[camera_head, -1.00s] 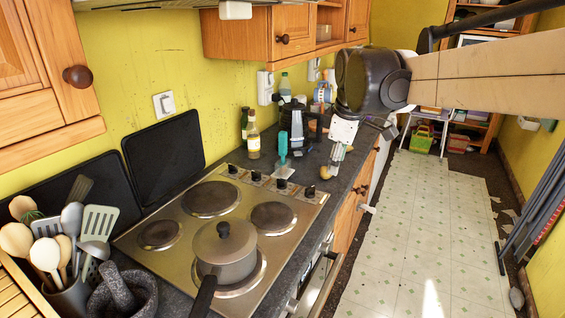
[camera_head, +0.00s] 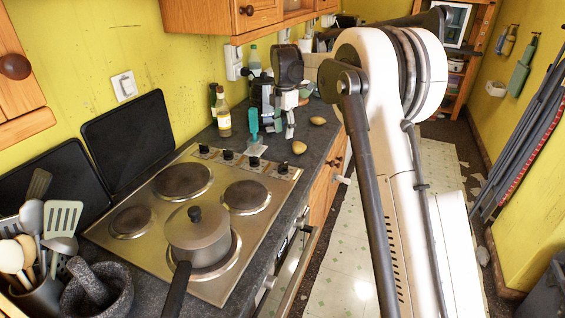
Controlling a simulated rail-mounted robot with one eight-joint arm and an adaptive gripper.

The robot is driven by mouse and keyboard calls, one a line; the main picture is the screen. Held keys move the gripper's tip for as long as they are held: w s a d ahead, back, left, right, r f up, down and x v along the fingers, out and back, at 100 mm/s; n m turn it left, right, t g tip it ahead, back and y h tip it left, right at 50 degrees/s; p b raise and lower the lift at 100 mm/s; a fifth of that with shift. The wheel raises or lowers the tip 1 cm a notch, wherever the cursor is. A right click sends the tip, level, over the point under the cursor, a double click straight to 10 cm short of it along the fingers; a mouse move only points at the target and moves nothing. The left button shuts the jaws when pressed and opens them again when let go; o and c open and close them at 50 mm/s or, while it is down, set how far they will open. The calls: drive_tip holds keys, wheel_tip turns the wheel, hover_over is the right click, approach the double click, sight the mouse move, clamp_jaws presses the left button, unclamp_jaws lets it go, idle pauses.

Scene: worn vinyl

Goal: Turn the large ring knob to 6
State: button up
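The steel hob (camera_head: 150,188) has a row of several small black knobs along its far edge, including a left one (camera_head: 203,149), a middle one (camera_head: 255,161) and a right one (camera_head: 282,167). Their markings are too small to read, and I cannot tell which one serves the large ring. A lidded pan (camera_head: 198,246) stands on the near right ring. My gripper (camera_head: 279,131) points down over the worktop beyond the knobs, apart from them. Its two fingers look spread, with nothing between them.
A teal upright utensil (camera_head: 253,124) stands just left of my gripper, with bottles (camera_head: 223,112) further left. Two yellowish round items (camera_head: 299,147) (camera_head: 318,121) lie to the right. A mortar (camera_head: 98,290) and a utensil pot (camera_head: 38,295) are at near left.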

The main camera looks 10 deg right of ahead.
sight(283, 164)
drive_tip(key=shift+n, duration=0.4)
drive_tip(key=f, duration=1)
drive_tip(key=w+f+p, duration=0.1)
drive_tip(key=f, duration=0.4)
clamp_jaws()
